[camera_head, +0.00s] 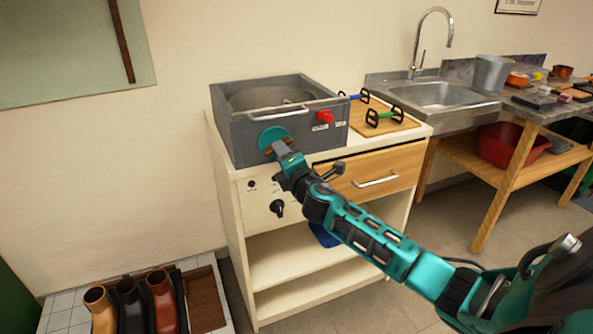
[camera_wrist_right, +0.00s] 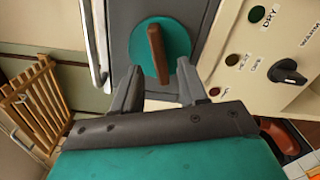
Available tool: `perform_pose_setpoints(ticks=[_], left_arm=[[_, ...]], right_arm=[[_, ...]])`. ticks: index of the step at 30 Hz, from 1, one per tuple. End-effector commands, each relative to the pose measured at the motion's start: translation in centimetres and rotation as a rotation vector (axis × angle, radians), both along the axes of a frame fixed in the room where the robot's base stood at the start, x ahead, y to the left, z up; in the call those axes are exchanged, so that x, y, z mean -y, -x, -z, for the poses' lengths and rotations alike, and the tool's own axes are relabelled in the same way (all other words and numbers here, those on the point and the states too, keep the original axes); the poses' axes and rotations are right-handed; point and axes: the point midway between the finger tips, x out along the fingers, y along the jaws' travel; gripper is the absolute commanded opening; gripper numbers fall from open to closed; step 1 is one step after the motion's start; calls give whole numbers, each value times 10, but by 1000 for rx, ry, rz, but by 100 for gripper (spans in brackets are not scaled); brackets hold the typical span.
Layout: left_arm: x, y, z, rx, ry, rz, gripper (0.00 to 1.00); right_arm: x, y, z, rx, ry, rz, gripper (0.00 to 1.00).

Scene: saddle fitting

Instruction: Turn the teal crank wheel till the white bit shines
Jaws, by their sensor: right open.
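The teal crank wheel (camera_head: 268,135) is a round disc on the front of a grey metal box (camera_head: 240,139). In the right wrist view the wheel (camera_wrist_right: 180,38) carries a brown bar handle (camera_wrist_right: 157,52), which stands nearly upright. My right gripper (camera_head: 276,150) is at the wheel. In its wrist view the gripper (camera_wrist_right: 160,68) is open, with one fingertip on each side of the handle's lower end. I cannot tell whether either finger touches it. No shining white bit can be made out. My left gripper is out of view.
The box stands on a cream cabinet (camera_head: 235,215) with a dark knob (camera_head: 277,208) and small lamps. A red knob (camera_head: 324,117) and a bar handle (camera_head: 279,113) are on the box front. Green-handled tool (camera_head: 384,116) lies on a board to the right. Boots (camera_head: 132,303) stand at lower left.

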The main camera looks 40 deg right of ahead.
Motion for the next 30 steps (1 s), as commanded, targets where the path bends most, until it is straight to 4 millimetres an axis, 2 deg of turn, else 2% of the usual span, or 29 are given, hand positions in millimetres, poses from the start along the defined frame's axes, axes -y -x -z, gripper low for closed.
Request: perform_pose_setpoints(ticks=[3, 9, 15, 21, 30], left_arm=[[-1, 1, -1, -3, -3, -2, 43], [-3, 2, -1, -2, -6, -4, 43], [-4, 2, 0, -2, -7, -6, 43], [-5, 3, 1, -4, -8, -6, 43], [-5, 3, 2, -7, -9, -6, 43]], right_arm=[[-6, 24, 0, -3, 0, -1, 43], [-14, 59, 1, -3, 0, -1, 43], [-20, 83, 1, -1, 1, -1, 43], [-22, 92, 0, 0, 1, 1, 43], [-22, 92, 0, 0, 0, 1, 43]])
